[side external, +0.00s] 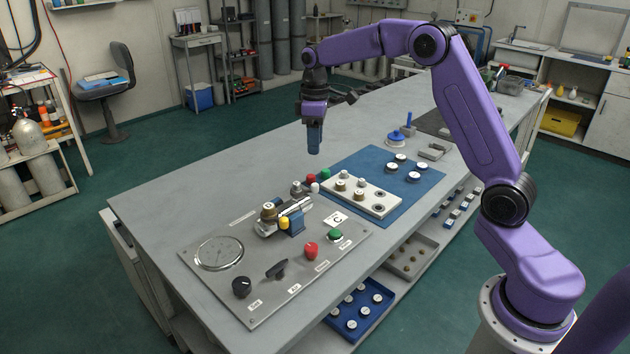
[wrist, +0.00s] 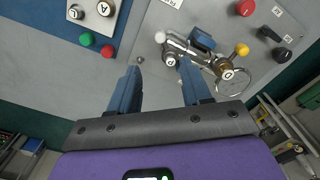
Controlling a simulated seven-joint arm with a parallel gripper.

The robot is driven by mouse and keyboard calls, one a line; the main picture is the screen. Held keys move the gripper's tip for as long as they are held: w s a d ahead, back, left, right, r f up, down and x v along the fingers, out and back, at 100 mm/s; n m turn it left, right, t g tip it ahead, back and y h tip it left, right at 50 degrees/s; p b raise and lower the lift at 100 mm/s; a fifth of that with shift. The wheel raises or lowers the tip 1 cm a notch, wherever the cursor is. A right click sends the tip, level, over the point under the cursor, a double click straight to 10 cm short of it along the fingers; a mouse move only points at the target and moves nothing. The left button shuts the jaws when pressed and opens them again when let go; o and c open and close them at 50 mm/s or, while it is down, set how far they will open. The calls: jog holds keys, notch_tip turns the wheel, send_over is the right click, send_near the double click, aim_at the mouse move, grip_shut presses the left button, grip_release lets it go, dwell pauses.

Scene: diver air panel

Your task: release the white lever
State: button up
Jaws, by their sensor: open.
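The white lever shows as a white ball knob (side external: 315,187) beside a metal valve (side external: 297,187) at the upper right end of the panel's fitting. In the wrist view the white knob (wrist: 160,37) lies beyond the fingertips, next to the silver fitting and a disc marked P (wrist: 170,61). My gripper (side external: 314,151) points down above the table, behind and above the lever and apart from it. In the wrist view my gripper (wrist: 158,66) has its two blue fingers spread with nothing between them. The right fingertip overlaps part of the fitting in that view.
A yellow knob (side external: 284,223) sits on the same fitting. Red (side external: 310,178) and green (side external: 325,174) knobs stand close by at the manifold block (side external: 377,205) on the blue mat (side external: 425,180). A gauge (side external: 219,253) lies on the panel. The table's left rear is clear.

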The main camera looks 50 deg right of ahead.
aim_at(315, 184)
notch_tip(315, 184, down, 12)
jog(key=shift+f, duration=0.15)
dwell(0.3)
grip_shut()
